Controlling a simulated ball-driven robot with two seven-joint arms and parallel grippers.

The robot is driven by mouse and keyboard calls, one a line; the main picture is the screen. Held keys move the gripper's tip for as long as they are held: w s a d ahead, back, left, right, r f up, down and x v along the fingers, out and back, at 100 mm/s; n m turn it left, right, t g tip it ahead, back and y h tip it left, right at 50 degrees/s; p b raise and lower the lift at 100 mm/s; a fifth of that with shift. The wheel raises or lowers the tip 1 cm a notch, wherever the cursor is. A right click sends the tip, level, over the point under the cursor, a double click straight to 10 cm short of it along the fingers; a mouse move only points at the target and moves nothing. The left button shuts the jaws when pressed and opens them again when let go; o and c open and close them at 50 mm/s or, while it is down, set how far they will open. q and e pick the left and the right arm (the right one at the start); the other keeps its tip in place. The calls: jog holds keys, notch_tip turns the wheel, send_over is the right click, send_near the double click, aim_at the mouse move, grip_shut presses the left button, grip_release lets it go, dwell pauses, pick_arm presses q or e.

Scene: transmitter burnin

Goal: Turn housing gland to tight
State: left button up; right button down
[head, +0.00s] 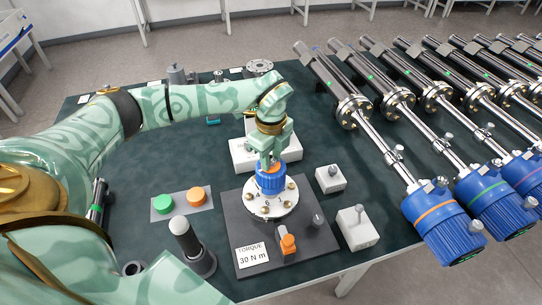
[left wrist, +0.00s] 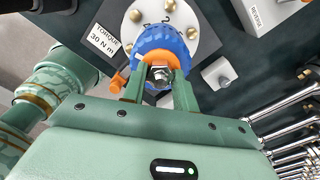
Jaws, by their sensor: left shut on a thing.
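The blue housing (head: 271,182) stands upright on a round white flange (head: 270,208) with numbers and brass bolts. An orange ring shows at its top. In the left wrist view the blue housing (left wrist: 168,42) has a metal hex gland (left wrist: 160,74) at its near end. My left gripper (head: 270,160) comes down from above and is shut on the gland; its fingers (left wrist: 159,88) lie on both sides of it. How firmly the gland is seated cannot be seen. My right gripper is not in view.
A dark plate (head: 310,236) under the flange bears a "TORQUE 30 N m" label (head: 252,256) and an orange-topped piece (head: 288,243). White blocks (head: 358,228) stand to the right. Green and orange buttons (head: 181,201) lie left. Several long transmitters (head: 445,222) line the right side.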

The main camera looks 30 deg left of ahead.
pick_arm(q)
jog(key=shift+r+m+p, duration=0.15)
jog(key=shift+m+p, duration=0.8)
jog(key=shift+m, duration=0.15)
jog(key=m+p, duration=0.2)
jog(key=m, duration=0.1)
jog(key=shift+m, duration=0.3)
jog(key=m+p, duration=0.2)
jog(key=m, duration=0.1)
jog(key=shift+m, duration=0.3)
jog(key=m+p, duration=0.2)
jog(key=m, duration=0.1)
jog(key=shift+m, duration=0.3)
jog(key=m+p, duration=0.2)
jog(key=m, duration=0.4)
jog(key=shift+a, duration=0.1)
jog(key=m+p, duration=0.1)
jog(key=m, duration=0.4)
jog(key=shift+m+p, duration=0.3)
jog(key=shift+m, duration=0.1)
